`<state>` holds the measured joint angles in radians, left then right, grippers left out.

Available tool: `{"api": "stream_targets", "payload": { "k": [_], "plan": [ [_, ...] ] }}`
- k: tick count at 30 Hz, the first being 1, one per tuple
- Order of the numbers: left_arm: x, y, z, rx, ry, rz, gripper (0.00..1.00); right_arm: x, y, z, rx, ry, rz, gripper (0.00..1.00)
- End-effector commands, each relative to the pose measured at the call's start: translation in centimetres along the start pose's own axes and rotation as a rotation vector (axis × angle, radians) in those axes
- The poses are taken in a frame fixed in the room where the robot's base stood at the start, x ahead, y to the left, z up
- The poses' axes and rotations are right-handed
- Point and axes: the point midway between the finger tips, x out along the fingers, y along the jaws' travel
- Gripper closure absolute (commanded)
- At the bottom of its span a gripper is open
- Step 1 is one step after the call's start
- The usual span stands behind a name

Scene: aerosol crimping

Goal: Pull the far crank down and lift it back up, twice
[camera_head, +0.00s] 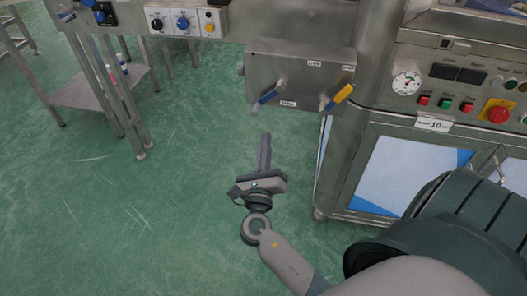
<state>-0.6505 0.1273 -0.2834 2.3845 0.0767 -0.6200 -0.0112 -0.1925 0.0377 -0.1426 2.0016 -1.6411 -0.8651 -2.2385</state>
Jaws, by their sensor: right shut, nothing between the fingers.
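A steel box on the machine carries two lever handles. One has a blue grip (265,97) on the left, slanting down to the left. The other has a yellow grip (343,94) on the right, slanting up to the right with a dark blue lower end. I cannot tell which of them is the far crank. My right gripper (265,139) points up the picture, below the blue lever in view and apart from both levers. Its fingers are together and hold nothing. My left gripper is not in view.
The steel box (300,70) hangs from the machine frame. A control panel with a gauge (406,84) and a red button (498,113) is on the right, above a steel cabinet (332,190). A steel side table (88,92) stands at the left. Green floor (190,200) is clear around my gripper.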

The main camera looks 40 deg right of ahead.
Motion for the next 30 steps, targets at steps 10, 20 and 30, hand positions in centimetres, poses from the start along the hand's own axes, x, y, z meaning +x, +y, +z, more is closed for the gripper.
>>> {"api": "stream_targets", "payload": {
  "k": [10,20,30],
  "plan": [
    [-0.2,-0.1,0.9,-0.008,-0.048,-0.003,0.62,3.6,-0.1,2.6,0.003,-0.001,-0.001,1.00],
    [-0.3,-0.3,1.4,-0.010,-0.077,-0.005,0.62,3.9,0.0,3.9,0.000,0.001,0.001,1.00],
    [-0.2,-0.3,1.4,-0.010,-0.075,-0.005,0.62,3.9,0.0,3.9,0.003,0.001,0.000,1.00]
  ]
}}
